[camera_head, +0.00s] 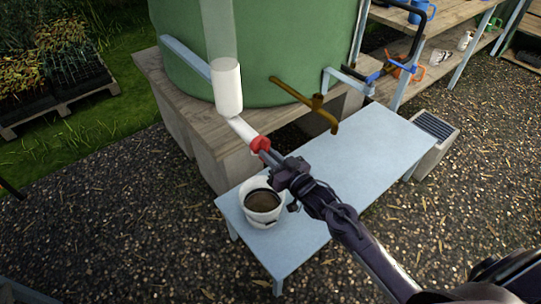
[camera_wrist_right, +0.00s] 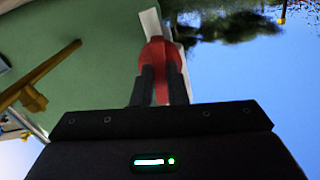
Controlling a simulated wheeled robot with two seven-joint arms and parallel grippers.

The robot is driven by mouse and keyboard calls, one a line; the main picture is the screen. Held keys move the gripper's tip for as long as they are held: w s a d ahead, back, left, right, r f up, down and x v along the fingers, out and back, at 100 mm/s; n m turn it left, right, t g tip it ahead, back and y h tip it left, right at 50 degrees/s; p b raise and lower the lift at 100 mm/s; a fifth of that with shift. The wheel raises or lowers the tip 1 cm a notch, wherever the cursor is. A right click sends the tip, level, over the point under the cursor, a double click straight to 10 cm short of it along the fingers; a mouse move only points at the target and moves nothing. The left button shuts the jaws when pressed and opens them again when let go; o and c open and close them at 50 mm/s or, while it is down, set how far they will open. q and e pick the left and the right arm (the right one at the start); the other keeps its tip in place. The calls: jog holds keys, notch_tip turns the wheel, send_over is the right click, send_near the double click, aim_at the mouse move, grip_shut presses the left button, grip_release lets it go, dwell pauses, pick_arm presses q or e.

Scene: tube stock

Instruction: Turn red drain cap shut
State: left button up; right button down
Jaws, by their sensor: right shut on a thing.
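The red drain cap (camera_head: 260,144) sits on the lower end of a white angled pipe (camera_head: 242,129) below a clear upright tube. My right gripper (camera_head: 265,152) is shut on the red cap. In the right wrist view the cap (camera_wrist_right: 160,58) shows between the two dark fingers (camera_wrist_right: 160,88), with the white pipe (camera_wrist_right: 150,22) behind it. Whether the cap is fully tight cannot be told. My left gripper is not in view.
A white bucket (camera_head: 262,213) with dark contents stands on the pale blue bench (camera_head: 350,165), below my right gripper. A brass tap (camera_head: 318,108) projects from the green tank (camera_head: 290,50) to the right of the cap. Shelves (camera_head: 455,45) stand at the back right.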

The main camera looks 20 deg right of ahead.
pick_arm(q)
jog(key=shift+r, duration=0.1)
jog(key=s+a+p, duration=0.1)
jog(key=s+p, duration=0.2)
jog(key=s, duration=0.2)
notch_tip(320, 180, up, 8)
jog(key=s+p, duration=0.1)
jog(key=p, duration=0.6)
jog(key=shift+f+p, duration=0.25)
jog(key=shift+p, duration=0.05)
pick_arm(e)
jog(key=shift+r+m, duration=0.15)
jog(key=shift+m, duration=7.75)
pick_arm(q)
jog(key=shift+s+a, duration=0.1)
pick_arm(e)
jog(key=shift+a, duration=0.1)
jog(key=c, duration=1.4)
grip_release()
jog(key=shift+c, duration=0.2)
